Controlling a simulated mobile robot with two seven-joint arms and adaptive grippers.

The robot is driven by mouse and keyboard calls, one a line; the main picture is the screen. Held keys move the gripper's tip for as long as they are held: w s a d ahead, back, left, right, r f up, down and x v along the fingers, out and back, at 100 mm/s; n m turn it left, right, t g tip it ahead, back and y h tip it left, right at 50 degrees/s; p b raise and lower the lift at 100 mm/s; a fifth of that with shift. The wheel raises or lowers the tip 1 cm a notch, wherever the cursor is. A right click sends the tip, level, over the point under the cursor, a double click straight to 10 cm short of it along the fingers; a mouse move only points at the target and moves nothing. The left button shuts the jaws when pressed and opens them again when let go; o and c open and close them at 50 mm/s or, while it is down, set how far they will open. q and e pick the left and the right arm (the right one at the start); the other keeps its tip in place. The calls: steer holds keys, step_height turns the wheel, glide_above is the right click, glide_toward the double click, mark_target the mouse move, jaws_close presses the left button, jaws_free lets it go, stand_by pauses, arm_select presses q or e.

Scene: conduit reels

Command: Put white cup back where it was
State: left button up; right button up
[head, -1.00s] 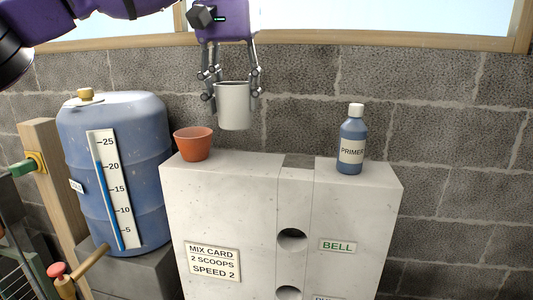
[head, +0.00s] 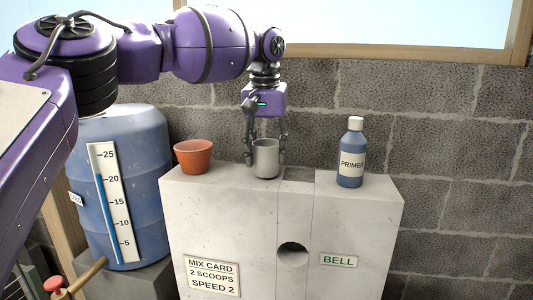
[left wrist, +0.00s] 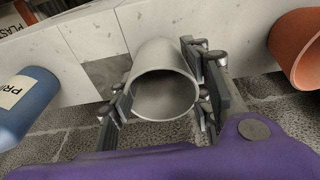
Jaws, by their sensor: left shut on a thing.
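The white cup (head: 265,160) is upright at the top of the pale block, between the orange pot and the primer bottle. In the head view its base is at the block's top surface; I cannot tell if it bears its full weight there. My left gripper (head: 265,153) is shut on the cup, one finger on each side, coming from above. In the left wrist view the cup (left wrist: 164,90) shows its open, empty mouth between the fingers (left wrist: 165,98). My right gripper is not in view.
An orange pot (head: 193,158) stands left of the cup, close to the gripper. A blue primer bottle (head: 351,153) stands on the right. The block (head: 230,215) has a shallow channel in its top. A blue drum (head: 150,190) stands left; a block wall is behind.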

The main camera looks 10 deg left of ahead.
arm_select(q)
steer(key=shift+a+f, duration=0.1)
steer(key=shift+f, duration=0.2)
steer(key=shift+f, duration=0.1)
steer(key=o, duration=1.4)
step_height(320, 180, up, 12)
steer(key=s, duration=0.1)
steer(key=shift+s, duration=0.4)
